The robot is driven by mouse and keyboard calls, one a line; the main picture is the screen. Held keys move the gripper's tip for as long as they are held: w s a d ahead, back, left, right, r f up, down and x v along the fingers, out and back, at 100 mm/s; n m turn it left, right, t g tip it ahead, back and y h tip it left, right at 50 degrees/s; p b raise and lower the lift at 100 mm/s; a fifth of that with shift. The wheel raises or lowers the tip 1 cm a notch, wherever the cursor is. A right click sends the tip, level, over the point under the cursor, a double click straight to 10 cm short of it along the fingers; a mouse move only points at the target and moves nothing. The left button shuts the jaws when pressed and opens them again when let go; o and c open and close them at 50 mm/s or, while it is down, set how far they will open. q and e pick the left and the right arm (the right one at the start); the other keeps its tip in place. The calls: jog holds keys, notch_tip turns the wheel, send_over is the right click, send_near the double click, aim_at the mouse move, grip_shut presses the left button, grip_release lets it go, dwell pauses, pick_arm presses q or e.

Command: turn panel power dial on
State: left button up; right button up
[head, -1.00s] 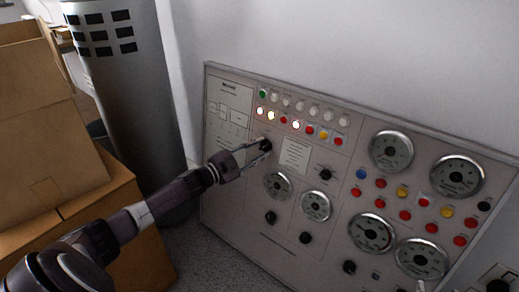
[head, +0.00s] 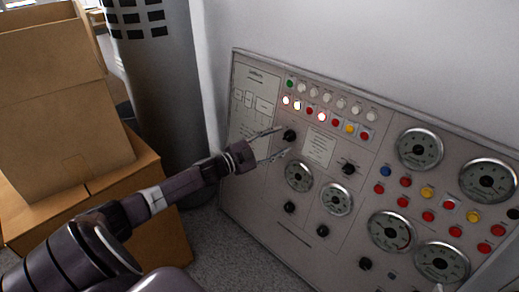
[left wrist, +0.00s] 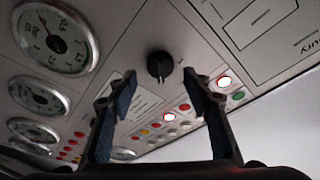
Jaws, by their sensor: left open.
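The panel (head: 262,185) is a tilted grey board against the wall. A black dial (head: 290,136) sits in its upper left part, below the row of lit lamps. I take it for the power dial, but its label is unreadable. My left gripper (head: 283,140) is open, with one finger above and one below the dial in the head view. In the left wrist view the dial (left wrist: 159,66) shows whole between the two fingertips (left wrist: 158,82), a little beyond them, with no visible contact. My right gripper is not in view.
Lamps (head: 322,116), gauges (head: 420,148), other black knobs (head: 348,168) and coloured buttons (head: 427,193) crowd the panel. Cardboard boxes (head: 60,120) and a grey cylinder (head: 160,90) stand to the left. Some grey floor (head: 225,245) is clear.

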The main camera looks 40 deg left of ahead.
pick_arm(q)
jog(key=v, duration=0.9)
jog(key=shift+s, duration=0.4)
jog(key=shift+a, duration=0.1)
